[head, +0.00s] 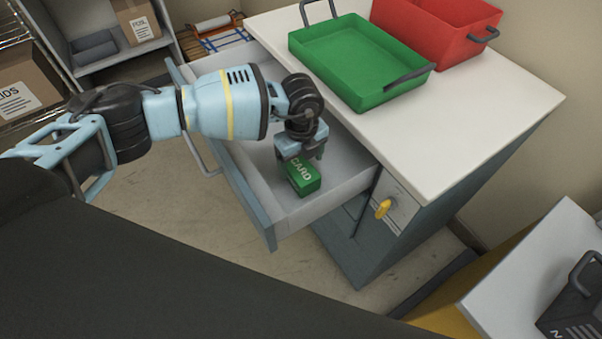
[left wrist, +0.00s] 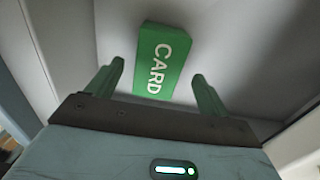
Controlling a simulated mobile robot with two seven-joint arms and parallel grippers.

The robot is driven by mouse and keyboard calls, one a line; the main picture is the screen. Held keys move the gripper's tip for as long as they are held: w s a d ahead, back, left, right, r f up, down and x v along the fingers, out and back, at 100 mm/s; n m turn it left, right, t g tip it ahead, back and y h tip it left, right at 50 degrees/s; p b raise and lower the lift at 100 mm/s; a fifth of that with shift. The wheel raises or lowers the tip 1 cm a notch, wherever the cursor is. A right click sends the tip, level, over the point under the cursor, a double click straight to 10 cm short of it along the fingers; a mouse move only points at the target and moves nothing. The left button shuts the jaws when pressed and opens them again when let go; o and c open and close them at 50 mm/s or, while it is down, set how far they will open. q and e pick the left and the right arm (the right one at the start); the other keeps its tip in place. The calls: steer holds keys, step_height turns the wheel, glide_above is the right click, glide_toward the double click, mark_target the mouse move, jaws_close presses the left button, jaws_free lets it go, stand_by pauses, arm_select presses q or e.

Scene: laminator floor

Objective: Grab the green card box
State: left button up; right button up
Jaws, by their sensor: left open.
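The green card box (head: 304,179), marked CARD, lies inside the open drawer (head: 235,195) of the white-topped cabinet. My left gripper (head: 303,153) reaches into the drawer just above the box and hides part of it. In the left wrist view the box (left wrist: 160,62) lies ahead of and between the two fingertips (left wrist: 156,75), with a gap to each side. The left gripper is open and empty. My right gripper is not in view.
A green tray (head: 350,60) and a red bin (head: 425,25) stand on the cabinet top. A yellow knob (head: 383,208) is on the cabinet front. The drawer walls surround the gripper closely. Shelves with cardboard boxes (head: 137,20) are at the back left.

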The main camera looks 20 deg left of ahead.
mark_target(301, 168)
arm_select(q)
step_height(301, 168, down, 5)
steer(key=shift+s+f, duration=0.1)
steer(key=shift+s, duration=0.05)
steer(key=c, duration=1.2)
